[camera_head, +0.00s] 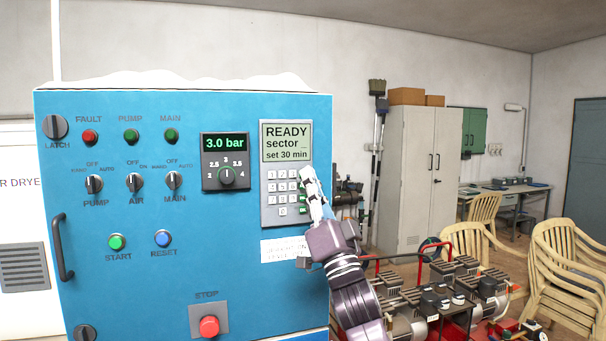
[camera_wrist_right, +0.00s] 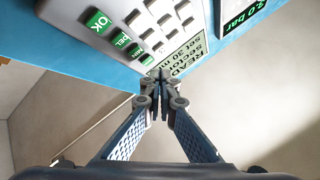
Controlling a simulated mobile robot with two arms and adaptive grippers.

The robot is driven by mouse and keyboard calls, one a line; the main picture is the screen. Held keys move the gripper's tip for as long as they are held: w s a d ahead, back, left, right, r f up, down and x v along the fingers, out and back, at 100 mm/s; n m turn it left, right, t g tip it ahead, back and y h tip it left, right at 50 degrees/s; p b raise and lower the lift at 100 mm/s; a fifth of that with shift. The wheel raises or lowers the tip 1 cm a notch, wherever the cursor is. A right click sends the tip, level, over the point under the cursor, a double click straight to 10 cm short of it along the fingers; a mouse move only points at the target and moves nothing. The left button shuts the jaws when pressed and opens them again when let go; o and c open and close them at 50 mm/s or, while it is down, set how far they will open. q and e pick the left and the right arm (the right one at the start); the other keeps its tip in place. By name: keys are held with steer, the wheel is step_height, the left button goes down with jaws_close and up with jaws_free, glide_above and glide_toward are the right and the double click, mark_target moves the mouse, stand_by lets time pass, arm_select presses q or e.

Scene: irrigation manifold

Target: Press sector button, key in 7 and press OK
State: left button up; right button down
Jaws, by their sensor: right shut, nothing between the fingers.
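The blue control panel (camera_head: 230,270) fills the left of the head view. Its grey keypad unit (camera_head: 264,215) has a display (camera_head: 286,142) reading "READY", "sector _", "set 30 min". Below the display are rows of pale keys (camera_head: 272,187) with green keys at the right. My right gripper (camera_head: 308,172) is shut and empty, in front of the keypad's right side and hiding some keys. In the right wrist view the closed fingertips (camera_wrist_right: 160,78) are near the display (camera_wrist_right: 185,55). The green OK key (camera_wrist_right: 98,22) and DEL key (camera_wrist_right: 121,39) show there. I cannot tell whether the tips touch anything. My left gripper is out of view.
A pressure dial (camera_head: 226,177) with a "3.0 bar" readout is left of the keypad. A red STOP button (camera_head: 209,326) is low on the panel. A door handle (camera_head: 62,247) sticks out at left. Machinery (camera_head: 440,290) and stacked chairs (camera_head: 565,265) stand at right.

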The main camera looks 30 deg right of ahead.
mark_target(272, 191)
steer(key=a+f+b, duration=0.2)
steer(key=w+a+f+b, duration=0.1)
steer(key=a+f+b, duration=0.1)
steer(key=a+f, duration=0.1)
steer(key=shift+w+a, duration=0.2)
steer(key=shift+w+a+f+b, duration=0.15)
steer(key=shift+a+f+b, duration=0.1)
steer(key=shift+a+b, duration=0.35)
steer(key=shift+w, duration=0.1)
steer(key=shift+w, duration=0.3)
steer(key=shift+w+d, duration=0.1)
steer(key=shift+w, duration=0.15)
stand_by(0.9)
steer(key=shift+s, duration=0.1)
steer(key=shift+s+p, duration=0.3)
steer(key=shift+s, duration=0.3)
